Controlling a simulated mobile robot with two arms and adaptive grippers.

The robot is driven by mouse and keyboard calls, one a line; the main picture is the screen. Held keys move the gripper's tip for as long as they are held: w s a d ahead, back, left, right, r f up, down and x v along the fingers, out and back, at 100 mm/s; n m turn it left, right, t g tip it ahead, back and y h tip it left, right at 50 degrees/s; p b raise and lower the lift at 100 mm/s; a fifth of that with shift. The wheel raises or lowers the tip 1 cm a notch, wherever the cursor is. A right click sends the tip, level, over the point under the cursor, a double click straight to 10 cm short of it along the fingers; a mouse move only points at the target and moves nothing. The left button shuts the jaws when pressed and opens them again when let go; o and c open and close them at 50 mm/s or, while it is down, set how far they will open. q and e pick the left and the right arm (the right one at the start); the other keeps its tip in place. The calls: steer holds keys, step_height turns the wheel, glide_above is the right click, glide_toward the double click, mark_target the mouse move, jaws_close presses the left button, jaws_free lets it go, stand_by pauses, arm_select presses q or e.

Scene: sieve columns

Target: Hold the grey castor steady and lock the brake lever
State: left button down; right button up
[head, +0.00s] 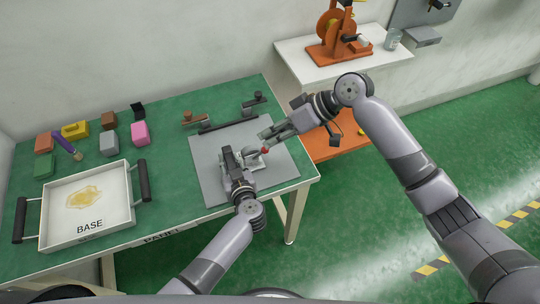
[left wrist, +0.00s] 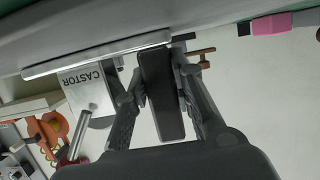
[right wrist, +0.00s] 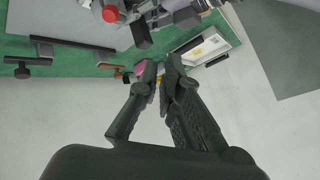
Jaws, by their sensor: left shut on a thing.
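The grey castor (head: 256,157) sits on a grey plate (head: 207,182) on the green table. Its "CASTOR" label shows in the left wrist view (left wrist: 84,82). My left gripper (head: 232,158) is shut on a dark upright block of the castor (left wrist: 161,92). The brake lever (left wrist: 78,130) is a metal rod on the castor's side. Its red knob (head: 264,150) also shows in the right wrist view (right wrist: 110,14). My right gripper (head: 264,134) is close behind the knob and apart from it. Its fingers (right wrist: 161,68) are slightly open with nothing between them.
A dark bar (head: 227,123) lies along the plate's back edge. An orange reel (head: 336,30) stands on the white shelf behind.

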steer(key=shift+s+a+f+m+g+y, duration=0.1)
steer(key=shift+s+f+m+g+y, duration=0.25)
steer(key=shift+f+m+y, duration=0.45)
jaws_close()
steer(key=m+t+y, duration=0.6)
steer(key=m+t, duration=0.6)
steer(key=m, duration=0.6)
glide_toward(268, 151)
steer(key=d+r+v, duration=0.1)
steer(key=v, duration=0.6)
steer(key=shift+w+a+f+g, duration=0.15)
steer(key=shift+a+f+g, duration=0.1)
steer(key=shift+g, duration=0.1)
steer(key=x, duration=1.4)
steer(key=shift+w+a+f, duration=0.1)
steer(key=shift+w, duration=0.05)
steer(key=shift+a+n+g+h, duration=0.15)
steer(key=shift+n+g+h, duration=0.25)
steer(key=shift+n, duration=0.3)
